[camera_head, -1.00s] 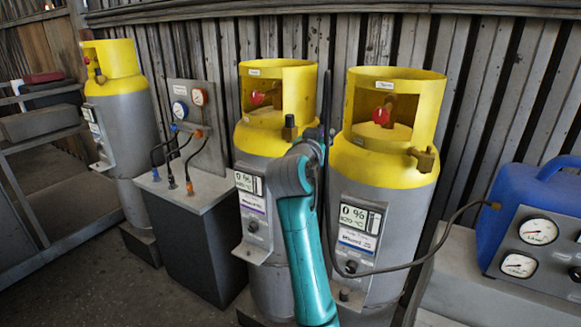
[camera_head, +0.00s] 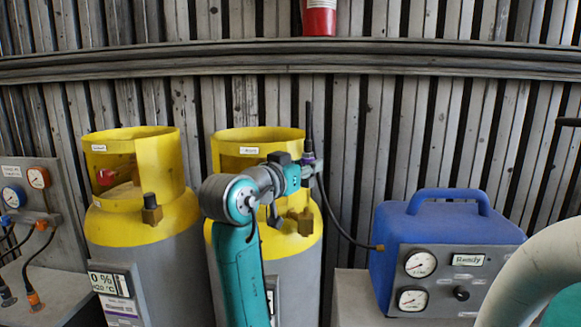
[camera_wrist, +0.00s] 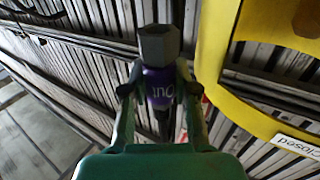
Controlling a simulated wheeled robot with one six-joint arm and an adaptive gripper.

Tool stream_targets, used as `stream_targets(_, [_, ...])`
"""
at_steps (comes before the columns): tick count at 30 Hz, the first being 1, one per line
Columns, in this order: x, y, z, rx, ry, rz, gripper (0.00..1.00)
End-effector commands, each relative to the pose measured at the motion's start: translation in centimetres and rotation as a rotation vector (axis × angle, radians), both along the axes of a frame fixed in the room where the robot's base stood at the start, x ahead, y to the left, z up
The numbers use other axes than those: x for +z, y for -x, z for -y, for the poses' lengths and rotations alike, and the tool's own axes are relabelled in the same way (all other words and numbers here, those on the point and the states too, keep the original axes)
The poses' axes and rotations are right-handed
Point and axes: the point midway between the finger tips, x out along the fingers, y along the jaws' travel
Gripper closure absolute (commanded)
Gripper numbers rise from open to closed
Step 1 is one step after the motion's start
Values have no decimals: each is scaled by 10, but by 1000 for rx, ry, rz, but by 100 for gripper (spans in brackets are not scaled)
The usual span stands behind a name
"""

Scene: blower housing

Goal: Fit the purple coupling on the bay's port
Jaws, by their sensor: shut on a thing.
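The purple coupling (camera_wrist: 160,88) is pinched between the two fingers of my gripper (camera_wrist: 158,95) in the wrist view, with a grey hex end toward the camera. In the head view it shows as a small purple band (camera_head: 308,157) at my gripper (camera_head: 302,170), under a thin black upright stem. A dark hose runs from there to the blue machine. The right cylinder (camera_head: 262,205) has a brass valve outlet (camera_head: 304,220) below and close to the gripper in the picture. The left cylinder (camera_head: 143,215) has a brass outlet with a black cap (camera_head: 150,205). I cannot tell which is the bay's port.
The blue machine (camera_head: 445,235) with gauges, its display reading "Ready", stands to the right. A gauge panel (camera_head: 35,190) with hoses is at the far left. A ribbed wall and a ledge (camera_head: 420,62) lie behind. A yellow collar (camera_wrist: 245,75) is close on the right in the wrist view.

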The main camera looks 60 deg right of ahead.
Motion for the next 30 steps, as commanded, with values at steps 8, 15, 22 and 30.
stream_targets(8, [-20, 0, 0, 0, -1, -2, 100])
stream_targets(15, [-40, 0, 0, 1, 1, -1, 100])
stream_targets(22, [-42, -1, -1, 2, 1, 1, 100])
stream_targets(30, [-42, -1, -3, 2, 1, 1, 100])
